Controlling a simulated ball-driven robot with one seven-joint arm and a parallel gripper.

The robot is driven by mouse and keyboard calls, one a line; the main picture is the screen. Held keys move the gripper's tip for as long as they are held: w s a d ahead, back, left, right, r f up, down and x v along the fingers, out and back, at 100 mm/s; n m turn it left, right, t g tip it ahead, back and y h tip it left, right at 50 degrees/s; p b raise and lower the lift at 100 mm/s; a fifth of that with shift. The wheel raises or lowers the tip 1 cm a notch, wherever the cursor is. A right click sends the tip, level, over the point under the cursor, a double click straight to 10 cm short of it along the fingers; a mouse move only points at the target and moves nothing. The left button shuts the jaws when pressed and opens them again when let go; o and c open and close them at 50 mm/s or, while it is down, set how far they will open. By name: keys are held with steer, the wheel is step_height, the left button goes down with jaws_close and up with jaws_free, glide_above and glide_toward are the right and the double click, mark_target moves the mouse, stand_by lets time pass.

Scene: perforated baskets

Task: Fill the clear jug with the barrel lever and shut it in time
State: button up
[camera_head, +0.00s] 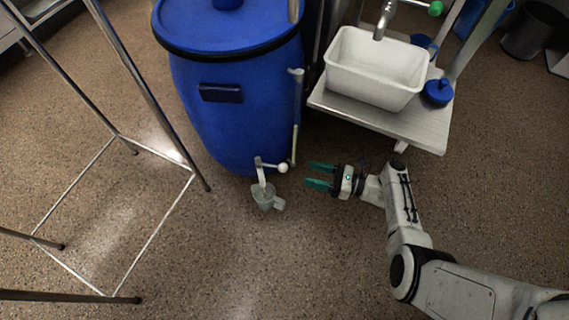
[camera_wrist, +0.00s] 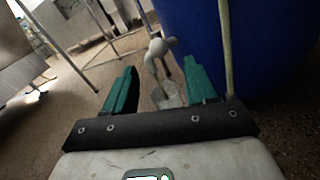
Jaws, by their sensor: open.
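The blue barrel (camera_head: 232,115) stands upright at the back, with a pale tap (camera_head: 260,170) low on its front. The tap's lever (camera_head: 282,168) ends in a white ball pointing right. The clear jug (camera_head: 266,197) stands under the spout, its handle to the right. I cannot tell its fill level. My gripper (camera_head: 308,174) is open and empty, right of the lever ball and apart from it, fingers pointing left. In the wrist view the tap (camera_wrist: 158,48) and jug (camera_wrist: 168,96) appear between my gripper's green fingers (camera_wrist: 160,68).
A thin upright tube (camera_head: 296,110) runs down the barrel's right side. A low table (camera_head: 425,130) with a white basin (camera_head: 375,80) and blue lidded container (camera_head: 437,92) stands at the back right. A metal frame (camera_head: 150,110) stands left. The floor in front is clear.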

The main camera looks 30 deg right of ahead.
mark_target(283, 167)
steer(key=b+x, duration=0.2)
steer(key=x, duration=0.8)
steer(key=shift+s+a+b, duration=0.1)
steer(key=shift+a+b, duration=0.05)
steer(key=shift+b, duration=0.15)
jaws_close()
